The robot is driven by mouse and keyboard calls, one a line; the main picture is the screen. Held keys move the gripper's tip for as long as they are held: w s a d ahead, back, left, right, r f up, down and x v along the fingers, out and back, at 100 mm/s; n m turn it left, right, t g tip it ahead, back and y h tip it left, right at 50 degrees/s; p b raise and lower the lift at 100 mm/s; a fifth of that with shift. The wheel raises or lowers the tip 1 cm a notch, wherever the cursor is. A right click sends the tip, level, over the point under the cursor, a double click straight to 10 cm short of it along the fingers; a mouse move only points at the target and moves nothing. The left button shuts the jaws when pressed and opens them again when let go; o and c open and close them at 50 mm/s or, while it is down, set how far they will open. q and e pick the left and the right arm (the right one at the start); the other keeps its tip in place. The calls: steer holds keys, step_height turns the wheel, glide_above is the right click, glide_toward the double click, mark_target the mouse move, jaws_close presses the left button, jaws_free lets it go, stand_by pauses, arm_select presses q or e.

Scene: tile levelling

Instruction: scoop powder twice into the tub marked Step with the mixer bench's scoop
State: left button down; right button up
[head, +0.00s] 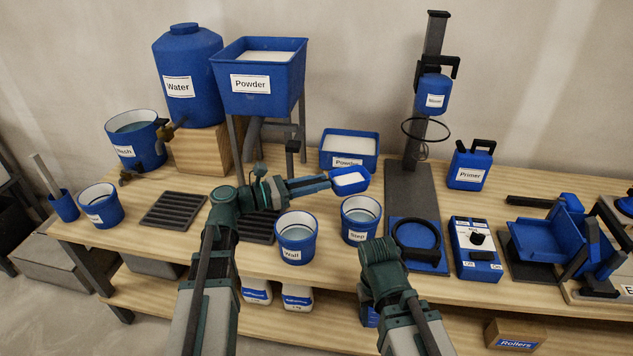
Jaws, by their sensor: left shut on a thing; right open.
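My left gripper (277,190) is shut on the handle of the blue scoop (310,185). The scoop's bowl (350,181) shows white inside, which looks like powder. In the picture it lies between the low blue powder box (348,163) and the tub marked Step (357,237), just above the tub's far rim. The Step tub stands upright with greyish contents. My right gripper (380,250) is near the bench's front edge, right of the Step tub. It is open and seems empty, though its fingers are hard to make out.
The tub marked Wall (294,252) stands close to the left of the Step tub. The powder hopper (258,101) and water tank (190,80) stand behind. The mixer stand (409,190) rises at the right. A blue pad with a black ring (417,241) and a switch box (475,262) lie further right.

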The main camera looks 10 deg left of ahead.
mark_target(334, 191)
arm_select(q)
steer(key=shift+w+d+f+g+y+p, duration=0.1)
steer(key=shift+d+f+g+y+p, duration=0.1)
steer(key=shift+f+y+p, duration=0.2)
steer(key=shift+w+d+f+g+y+p, duration=0.1)
steer(key=shift+f+g+y+p, duration=0.1)
steer(key=shift+f+y+p, duration=0.15)
steer(key=d+r+g+y+p, duration=0.1)
steer(key=p, duration=0.3)
steer(key=w+d+r+y+p, duration=0.1)
steer(key=y+p, duration=0.1)
steer(key=p, duration=0.2)
steer(key=w+d+r+g+y+p, duration=0.1)
steer(key=p, duration=0.3)
steer(key=shift+d+r+g+y+p, duration=0.1)
steer(key=shift+d+g+y+p, duration=0.15)
steer(key=shift+g+p, duration=0.1)
steer(key=d+y+p, duration=0.1)
steer(key=w+d+r+g+p, duration=0.1)
steer(key=p, duration=0.1)
steer(key=y+p, duration=0.1)
steer(key=p, duration=0.1)
steer(key=shift+w+d+r+g+y, duration=0.2)
steer(key=shift+w+d+g+y, duration=0.1)
steer(key=shift+w+d, duration=0.1)
steer(key=shift+w+d+r+g+y+p, duration=0.15)
steer(key=shift+w+d+g+y+p, duration=0.2)
steer(key=shift+d+y+p, duration=0.75)
